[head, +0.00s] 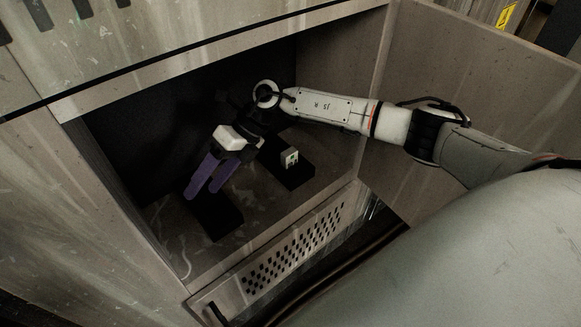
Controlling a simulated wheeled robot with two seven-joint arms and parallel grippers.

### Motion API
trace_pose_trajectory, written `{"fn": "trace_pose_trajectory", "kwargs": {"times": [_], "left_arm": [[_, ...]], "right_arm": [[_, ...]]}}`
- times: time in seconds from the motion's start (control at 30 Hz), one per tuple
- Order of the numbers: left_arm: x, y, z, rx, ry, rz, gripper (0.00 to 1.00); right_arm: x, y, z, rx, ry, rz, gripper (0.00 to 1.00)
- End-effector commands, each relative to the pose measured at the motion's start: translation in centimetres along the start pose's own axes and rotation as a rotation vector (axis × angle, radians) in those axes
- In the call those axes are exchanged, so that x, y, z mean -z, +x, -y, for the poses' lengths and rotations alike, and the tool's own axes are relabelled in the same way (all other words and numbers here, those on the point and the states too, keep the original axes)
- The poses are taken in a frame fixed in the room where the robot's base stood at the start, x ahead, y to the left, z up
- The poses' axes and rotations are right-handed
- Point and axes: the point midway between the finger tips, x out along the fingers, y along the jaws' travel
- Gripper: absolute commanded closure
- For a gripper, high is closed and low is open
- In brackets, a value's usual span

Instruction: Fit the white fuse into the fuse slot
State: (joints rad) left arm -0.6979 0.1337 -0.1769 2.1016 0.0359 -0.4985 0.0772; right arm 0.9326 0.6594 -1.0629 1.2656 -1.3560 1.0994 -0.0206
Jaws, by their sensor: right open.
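A small white block with dark marks, which looks like the white fuse (290,157), stands on a dark base (294,177) inside the open cabinet. A second dark base (217,222) lies to its left and nearer the front; I cannot tell whether either base holds the fuse slot. My right gripper (205,191) reaches into the cabinet from the right. Its two purple fingers are apart with nothing seen between them, pointing down and left over the left base, which they partly hide. The gripper is to the left of the white block and apart from it. My left gripper is out of view.
The cabinet's side walls and top edge (215,62) frame the compartment closely. An open door panel (475,75) stands at the right. A perforated panel (292,245) with a dark handle is below the opening. The compartment floor (180,245) is bare at the front left.

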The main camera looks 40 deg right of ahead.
Motion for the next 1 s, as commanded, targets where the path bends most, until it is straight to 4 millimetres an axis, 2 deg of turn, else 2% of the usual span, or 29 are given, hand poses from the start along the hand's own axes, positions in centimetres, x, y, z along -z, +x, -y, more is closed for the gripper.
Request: {"fn": "trace_pose_trajectory", "kwargs": {"times": [0.03,0.1,0.2,0.3,0.4,0.5,0.73,1.0], "left_arm": [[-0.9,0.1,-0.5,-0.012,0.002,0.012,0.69],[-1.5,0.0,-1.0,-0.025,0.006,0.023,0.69],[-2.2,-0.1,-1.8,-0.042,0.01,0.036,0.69],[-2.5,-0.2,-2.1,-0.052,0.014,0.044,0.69],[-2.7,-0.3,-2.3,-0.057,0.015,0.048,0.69],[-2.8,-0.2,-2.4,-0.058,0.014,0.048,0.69],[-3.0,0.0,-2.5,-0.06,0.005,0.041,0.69],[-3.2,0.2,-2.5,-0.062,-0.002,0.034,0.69]], "right_arm": [[-0.3,-2.5,3.2,0.139,0.006,-0.059,0.44],[0.1,-6.3,7.2,0.323,0.047,-0.137,0.44],[0.4,-12.0,11.1,0.539,0.123,-0.199,0.44],[0.8,-15.9,13.2,0.673,0.185,-0.226,0.44],[1.0,-17.8,14.1,0.735,0.219,-0.236,0.44],[1.3,-17.9,14.8,0.753,0.23,-0.242,0.44],[2.3,-15.3,16.9,0.75,0.229,-0.242,0.44],[2.9,-13.7,18.5,0.748,0.226,-0.241,0.44]]}}
